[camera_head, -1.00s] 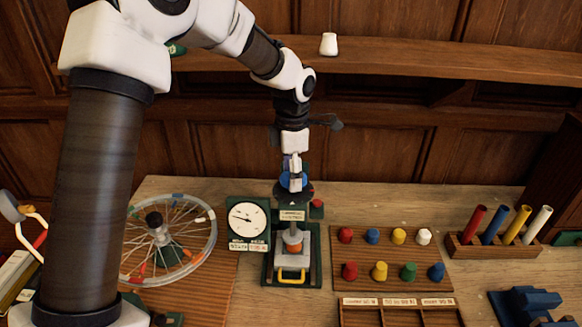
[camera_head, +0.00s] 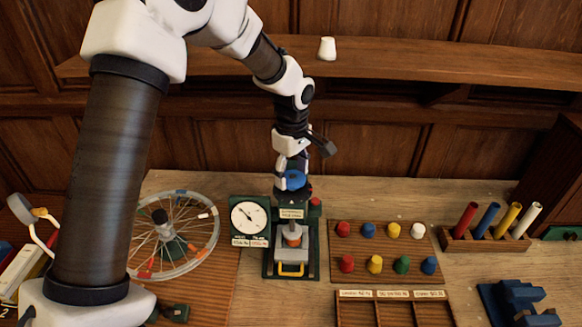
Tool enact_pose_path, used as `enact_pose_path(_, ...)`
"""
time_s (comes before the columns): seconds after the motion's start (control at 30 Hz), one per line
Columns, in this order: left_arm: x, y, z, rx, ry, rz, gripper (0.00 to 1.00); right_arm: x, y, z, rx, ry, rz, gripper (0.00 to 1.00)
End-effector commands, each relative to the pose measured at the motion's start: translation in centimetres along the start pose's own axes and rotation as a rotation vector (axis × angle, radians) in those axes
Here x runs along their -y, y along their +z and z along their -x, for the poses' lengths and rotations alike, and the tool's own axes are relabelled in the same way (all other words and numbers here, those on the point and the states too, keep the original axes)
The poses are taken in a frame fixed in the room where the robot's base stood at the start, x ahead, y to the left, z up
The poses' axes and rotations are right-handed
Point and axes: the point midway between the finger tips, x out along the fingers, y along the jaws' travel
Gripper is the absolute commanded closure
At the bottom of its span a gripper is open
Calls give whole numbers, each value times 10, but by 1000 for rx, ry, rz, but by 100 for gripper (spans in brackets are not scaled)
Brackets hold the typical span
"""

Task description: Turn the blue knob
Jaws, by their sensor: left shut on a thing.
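The blue knob (camera_head: 297,181) sits at the top of a green stand (camera_head: 270,262) in the middle of the table. My left gripper (camera_head: 291,172) comes down from above and is shut on the knob; its fingertips are partly hidden by the wrist and the knob. A round white dial (camera_head: 249,217) with a dark needle is beside the stand on the left. The stand also carries an orange part (camera_head: 292,235) and a yellow handle (camera_head: 291,269) at its front. My right gripper is out of view.
A spoked wheel (camera_head: 204,246) lies to the left. On the right are a board of coloured pegs (camera_head: 386,249), a rack of coloured tubes (camera_head: 460,240) and a wooden tray (camera_head: 395,296). A white cup-like object (camera_head: 327,48) stands on the back shelf.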

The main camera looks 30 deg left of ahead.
Motion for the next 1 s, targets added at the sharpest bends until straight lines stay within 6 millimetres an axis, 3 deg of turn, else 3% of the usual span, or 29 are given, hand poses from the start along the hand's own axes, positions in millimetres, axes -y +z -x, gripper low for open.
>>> enact_pose_path(0.5,2,1,0,4,-8,-489,70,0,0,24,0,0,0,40)
enact_pose_path(1.0,2,1,-2,6,-7,-934,70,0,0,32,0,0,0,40)
